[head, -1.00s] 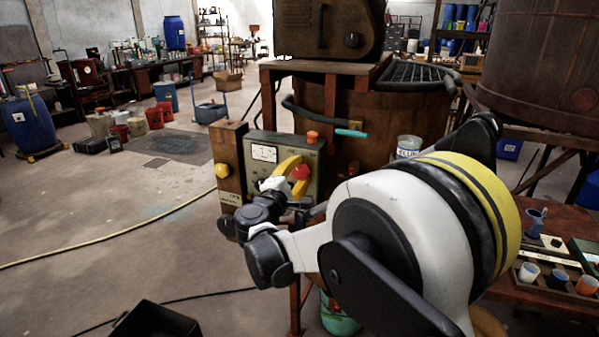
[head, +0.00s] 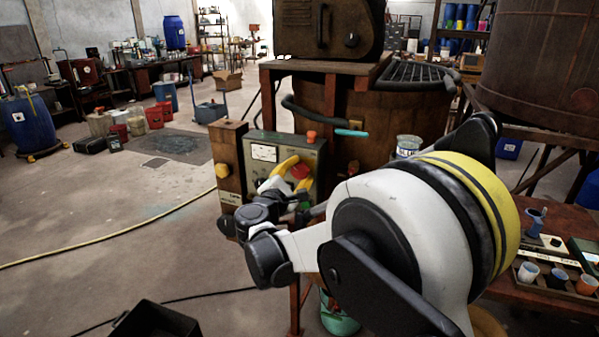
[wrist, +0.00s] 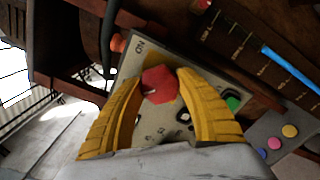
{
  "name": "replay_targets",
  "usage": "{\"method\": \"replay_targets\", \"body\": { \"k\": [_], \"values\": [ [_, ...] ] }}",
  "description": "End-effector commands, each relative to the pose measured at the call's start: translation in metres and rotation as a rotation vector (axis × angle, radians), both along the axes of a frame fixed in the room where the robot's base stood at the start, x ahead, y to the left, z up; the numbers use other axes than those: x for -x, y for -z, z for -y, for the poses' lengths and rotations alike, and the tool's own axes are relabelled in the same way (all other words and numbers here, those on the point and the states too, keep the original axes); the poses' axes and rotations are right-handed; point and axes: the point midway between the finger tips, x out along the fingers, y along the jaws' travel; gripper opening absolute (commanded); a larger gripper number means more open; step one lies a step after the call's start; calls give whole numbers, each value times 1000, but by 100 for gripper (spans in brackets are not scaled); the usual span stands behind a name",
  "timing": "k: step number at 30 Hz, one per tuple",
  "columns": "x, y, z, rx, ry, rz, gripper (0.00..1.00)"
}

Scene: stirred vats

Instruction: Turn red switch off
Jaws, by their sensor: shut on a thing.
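The red switch (wrist: 160,85) is a faceted red knob on the front of a grey-green control panel (head: 318,158). In the wrist view it sits between the tips of my gripper's two ribbed yellow fingers (wrist: 161,78). My gripper (head: 294,168) is shut on it, with a finger on each side. In the head view the red switch (head: 300,171) shows between the yellow fingers, and my wrist hides the lower part of the panel. The word "ON" is printed on the panel near the switch in the wrist view.
An orange knob (head: 311,135) is on top of the panel, and a green button (wrist: 233,102) is close to one finger. A rusty vat (head: 400,125) stands behind.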

Motion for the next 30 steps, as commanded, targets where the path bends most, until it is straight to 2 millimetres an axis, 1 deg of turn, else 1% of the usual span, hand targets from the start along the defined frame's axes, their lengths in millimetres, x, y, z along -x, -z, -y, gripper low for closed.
{"method": "replay_targets", "body": {
  "k": [2,3,5,14,17,20,27,30],
  "values": [
    [0,0,0,0,-1,1,12],
    [0,0,0,0,-1,1,48],
    [0,0,0,0,-1,1,66],
    [1,0,0,-1,0,0,66],
    [6,0,-3,-1,-1,1,66],
    [21,0,-9,-1,-3,1,66],
    [72,0,-28,-1,-4,0,66],
    [90,0,-33,-1,-3,1,66]
  ]
}}
